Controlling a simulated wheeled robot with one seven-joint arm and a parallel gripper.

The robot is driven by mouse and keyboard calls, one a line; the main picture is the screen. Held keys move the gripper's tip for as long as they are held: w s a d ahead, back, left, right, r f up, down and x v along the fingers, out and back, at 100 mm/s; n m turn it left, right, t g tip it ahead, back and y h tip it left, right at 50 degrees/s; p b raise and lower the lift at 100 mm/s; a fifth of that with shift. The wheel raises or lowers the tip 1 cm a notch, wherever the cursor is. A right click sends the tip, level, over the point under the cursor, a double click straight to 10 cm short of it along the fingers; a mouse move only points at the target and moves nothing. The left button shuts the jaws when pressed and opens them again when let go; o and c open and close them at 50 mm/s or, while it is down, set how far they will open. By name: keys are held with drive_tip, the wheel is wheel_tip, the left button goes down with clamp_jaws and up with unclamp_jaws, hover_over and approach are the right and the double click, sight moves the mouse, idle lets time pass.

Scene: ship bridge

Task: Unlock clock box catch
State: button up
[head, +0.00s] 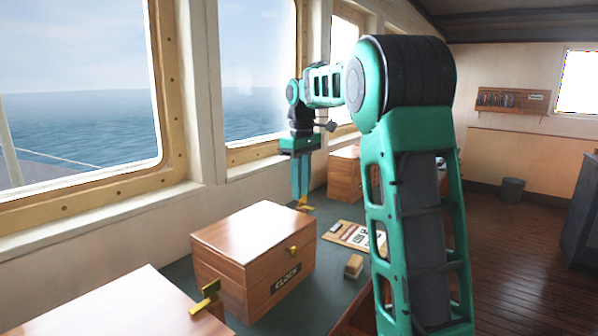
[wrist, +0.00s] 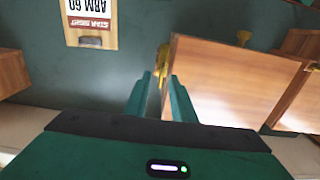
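The clock box (head: 235,236), a wooden box with a CLOCK label, stands on the dark green table in the middle of the head view. A brass fitting (head: 292,250) is on its front. A brass catch (head: 301,204) stands out from its far side, at my fingertips. In the wrist view the box (wrist: 225,85) is right of my fingers, with the catch (wrist: 163,58) at its left edge. My gripper (head: 300,198) points down there. In the wrist view its fingers (wrist: 158,80) are apart, with the catch between or just beyond the tips. I cannot tell whether they touch it.
A nearer wooden box (head: 120,306) with a brass catch (head: 206,297) is at lower left. Another box (head: 344,174) stands behind my gripper. A printed card (head: 355,236) and a small block (head: 353,266) lie right of the clock box. Windows line the left wall.

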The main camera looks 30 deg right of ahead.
wheel_tip(320, 180, up, 10)
drive_tip(key=shift+f, duration=0.2)
idle(0.8)
drive_tip(key=s+a+f+m, duration=0.1)
drive_tip(key=s+f+m, duration=0.2)
drive_tip(key=s+f, duration=0.5)
drive_tip(key=s+a+f+m, duration=0.2)
drive_tip(key=s+f+m, duration=0.2)
drive_tip(key=s+f, duration=0.5)
drive_tip(key=s+a+f+m, duration=0.1)
drive_tip(key=s+f+m, duration=0.2)
drive_tip(key=s+f, duration=0.5)
drive_tip(key=s, duration=1.1)
drive_tip(key=shift+a+f+m, duration=0.15)
drive_tip(key=shift+a+m, duration=0.15)
drive_tip(key=shift+a, duration=0.05)
drive_tip(key=shift+s, duration=0.1)
drive_tip(key=shift+w+f, duration=0.2)
drive_tip(key=shift+w, duration=0.45)
